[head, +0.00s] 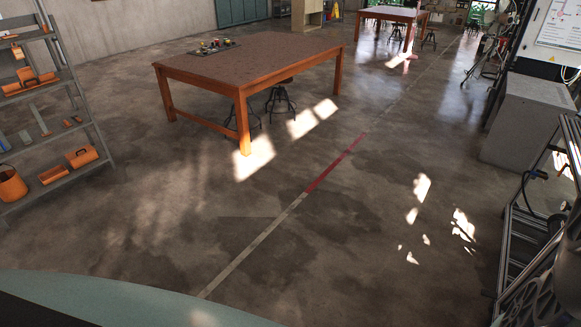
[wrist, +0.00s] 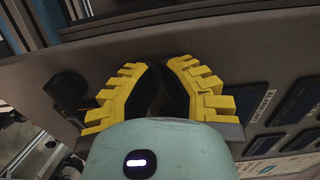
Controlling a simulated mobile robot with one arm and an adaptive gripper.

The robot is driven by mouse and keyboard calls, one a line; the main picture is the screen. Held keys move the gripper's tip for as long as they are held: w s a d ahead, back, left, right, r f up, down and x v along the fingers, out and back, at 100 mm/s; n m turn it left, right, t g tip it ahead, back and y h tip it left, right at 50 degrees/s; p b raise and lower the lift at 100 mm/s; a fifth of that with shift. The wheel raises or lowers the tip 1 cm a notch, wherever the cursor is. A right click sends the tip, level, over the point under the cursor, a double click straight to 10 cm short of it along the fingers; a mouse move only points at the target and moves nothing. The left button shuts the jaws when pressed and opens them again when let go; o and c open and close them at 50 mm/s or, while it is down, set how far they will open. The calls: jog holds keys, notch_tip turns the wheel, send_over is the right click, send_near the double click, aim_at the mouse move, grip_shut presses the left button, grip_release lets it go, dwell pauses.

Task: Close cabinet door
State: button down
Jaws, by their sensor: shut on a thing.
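My gripper (wrist: 163,68) shows in the wrist view, with yellow stepped fingers and dark inner pads. Its fingertips are drawn together against a grey-brown panel (wrist: 225,58), which looks like the cabinet door. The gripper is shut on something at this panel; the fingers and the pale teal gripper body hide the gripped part. Dark blue plates (wrist: 255,104) with pale lettering are on the panel to the right. A black fitting (wrist: 68,88) is beside the left finger. My gripper is not clearly seen in the head view, and I cannot identify this door there.
In the head view, a wooden table (head: 255,52) with stools stands ahead. A grey shelf rack (head: 75,70) with orange items is at left. A grey box cabinet (head: 525,122) and metal framing (head: 507,250) are at right. The middle floor is clear.

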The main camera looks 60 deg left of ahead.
jog(key=shift+w+d, duration=0.15)
dwell(0.3)
jog(key=shift+w+d+f+b, duration=0.15)
jog(key=shift+b, duration=0.15)
jog(key=w+d+m+g+h+b, duration=0.1)
jog(key=w+d+m+g+b, duration=0.1)
jog(key=w+d+b, duration=0.4)
jog(key=d+g+b, duration=0.1)
jog(key=d+b, duration=0.4)
jog(key=shift+f+m+g+h+b, duration=0.2)
jog(key=shift+m+g+h+b, duration=0.1)
jog(key=shift+g+b, duration=0.1)
jog(key=shift+d+f, duration=0.1)
jog(key=shift+d, duration=0.05)
